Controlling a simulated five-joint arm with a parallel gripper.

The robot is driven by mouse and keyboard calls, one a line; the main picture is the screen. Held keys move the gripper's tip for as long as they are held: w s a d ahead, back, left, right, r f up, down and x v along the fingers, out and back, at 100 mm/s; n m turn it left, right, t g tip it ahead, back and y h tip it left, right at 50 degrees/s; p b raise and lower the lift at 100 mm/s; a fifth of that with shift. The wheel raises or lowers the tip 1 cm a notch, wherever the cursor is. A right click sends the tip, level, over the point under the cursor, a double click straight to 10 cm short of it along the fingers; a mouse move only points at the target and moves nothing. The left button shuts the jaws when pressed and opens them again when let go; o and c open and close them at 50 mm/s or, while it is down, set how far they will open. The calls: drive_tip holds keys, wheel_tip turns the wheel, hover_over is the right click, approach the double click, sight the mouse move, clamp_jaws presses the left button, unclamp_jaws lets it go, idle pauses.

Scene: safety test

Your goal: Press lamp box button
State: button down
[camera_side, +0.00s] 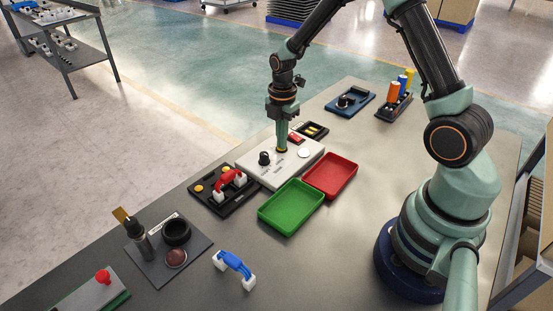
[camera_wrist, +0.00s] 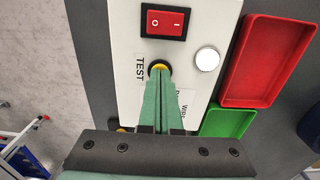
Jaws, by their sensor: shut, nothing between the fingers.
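The lamp box (camera_side: 273,180) is a pale box near the middle of the table; its top fills the middle of the wrist view (camera_wrist: 112,60). It carries a yellow button (camera_wrist: 160,65) by a "TEST" label, a red rocker switch (camera_wrist: 165,21), a round white lamp (camera_wrist: 207,59) and a black knob (camera_side: 264,158). My gripper (camera_side: 282,149) points down, shut and empty, with its tips over the yellow button. The tips (camera_wrist: 160,74) hide part of the button. I cannot tell whether they touch it or press it down.
A green tray (camera_side: 291,222) and a red tray (camera_side: 347,160) stand close beside the box. A black panel with a red handle (camera_side: 230,177) is at its left. A blue handle (camera_side: 234,263) stands in front.

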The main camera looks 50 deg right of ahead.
drive_tip(key=shift+s+f, duration=0.15)
drive_tip(key=shift+f, duration=0.7)
drive_tip(key=shift+r, duration=0.1)
wheel_tip(320, 180, up, 15)
drive_tip(key=shift+w, duration=0.4)
drive_tip(key=s+a+r+m+t, duration=0.2)
drive_tip(key=s+a+r+m, duration=0.2)
drive_tip(key=s+m, duration=0.3)
drive_tip(key=s+a+r+m+t, duration=0.3)
drive_tip(key=s+m, duration=0.4)
drive_tip(key=m, duration=0.4)
drive_tip(key=shift+a+r+t, duration=0.3)
drive_tip(key=shift+a+r, duration=0.2)
drive_tip(key=shift+r, duration=0.15)
